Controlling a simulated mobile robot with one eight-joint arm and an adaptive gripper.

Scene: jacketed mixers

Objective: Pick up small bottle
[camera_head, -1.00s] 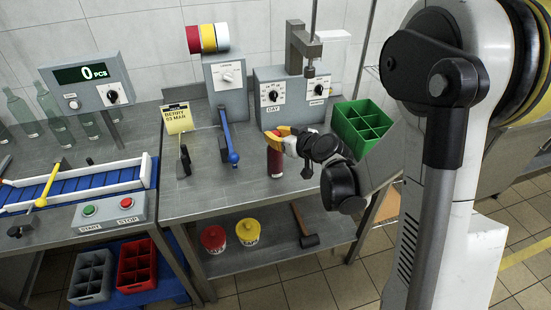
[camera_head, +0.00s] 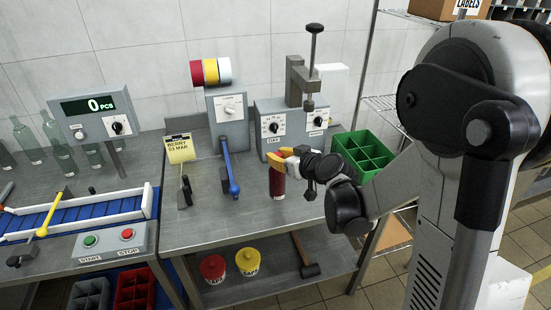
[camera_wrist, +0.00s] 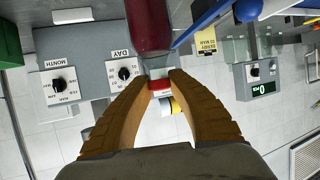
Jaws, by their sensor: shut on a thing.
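The small bottle (camera_head: 277,184) is dark red and upright above the front right part of the grey table (camera_head: 205,222). My gripper (camera_head: 281,158) has yellow fingers and is shut on the bottle's upper end, coming from the right. The bottle seems to be held a little above the table top. In the wrist view the bottle (camera_wrist: 148,28) shows at the top centre, with its neck between the fingertips of my gripper (camera_wrist: 160,76). The fingers partly hide the neck.
A blue-handled lever (camera_head: 229,172) stands left of the bottle. A grey dial box (camera_head: 291,125) with a press is behind it. A green crate (camera_head: 363,153) is to the right. A yellow note (camera_head: 180,149) stands at the left. The table front is clear.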

